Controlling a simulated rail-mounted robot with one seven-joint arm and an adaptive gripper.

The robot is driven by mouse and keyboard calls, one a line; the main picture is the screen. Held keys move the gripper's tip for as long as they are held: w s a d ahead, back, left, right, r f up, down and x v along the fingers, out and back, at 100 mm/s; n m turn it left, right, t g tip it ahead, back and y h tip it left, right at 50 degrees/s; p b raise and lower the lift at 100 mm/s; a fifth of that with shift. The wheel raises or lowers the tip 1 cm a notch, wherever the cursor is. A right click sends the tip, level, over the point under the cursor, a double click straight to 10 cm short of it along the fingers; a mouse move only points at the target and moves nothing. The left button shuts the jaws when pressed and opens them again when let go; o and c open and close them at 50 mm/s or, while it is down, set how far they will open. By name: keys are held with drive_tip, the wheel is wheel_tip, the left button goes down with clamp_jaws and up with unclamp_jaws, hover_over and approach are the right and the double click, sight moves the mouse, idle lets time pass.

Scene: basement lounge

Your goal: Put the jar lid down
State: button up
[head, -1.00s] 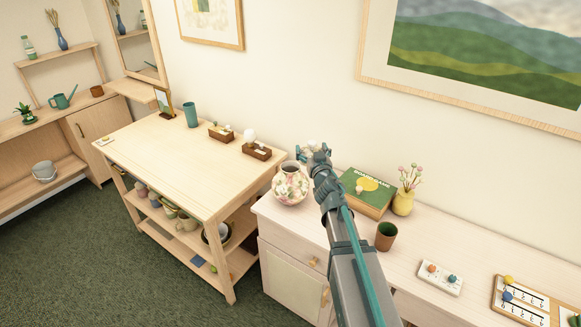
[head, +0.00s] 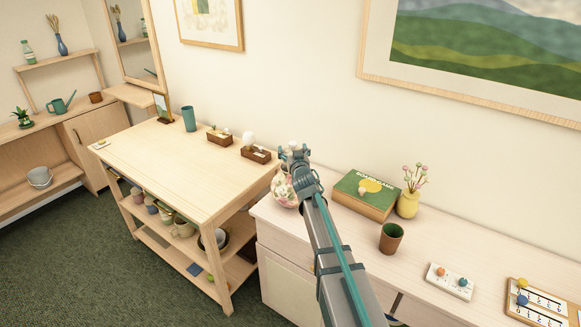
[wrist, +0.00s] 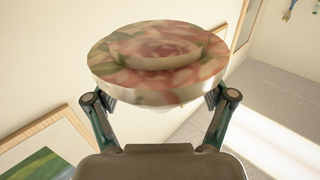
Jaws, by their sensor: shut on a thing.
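The jar lid (wrist: 160,66) is round with a pink rose pattern and fills the upper middle of the wrist view. My gripper (wrist: 160,98) is shut on it, with a finger at each side. In the head view my gripper (head: 291,152) is above and near the floral jar (head: 283,190), and I cannot make out the lid clearly there. The jar stands at the left end of the pale cabinet (head: 330,237), partly hidden behind my arm.
A green boxed game (head: 357,207), a yellow flower vase (head: 408,204) and a brown cup (head: 391,238) stand right of my arm. A wooden table (head: 165,155) at left holds two small brown boxes (head: 220,138) and a teal cup (head: 189,118). Its middle is clear.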

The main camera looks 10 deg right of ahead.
drive_tip(key=shift+w+a+f+b, duration=0.15)
drive_tip(key=shift+w+f+b, duration=0.35)
drive_tip(key=shift+f, duration=0.15)
drive_tip(key=shift+w+a+f+b, duration=0.15)
drive_tip(key=shift+f+b, duration=0.1)
drive_tip(key=shift+f, duration=0.2)
drive_tip(key=shift+w+f+b, duration=0.15)
drive_tip(key=shift+f+b, duration=0.1)
drive_tip(key=shift+f, duration=0.2)
drive_tip(key=shift+f+p, duration=0.3)
drive_tip(key=shift+f, duration=0.35)
drive_tip(key=shift+f, duration=0.1)
drive_tip(key=shift+f, duration=0.15)
drive_tip(key=o, duration=1.2)
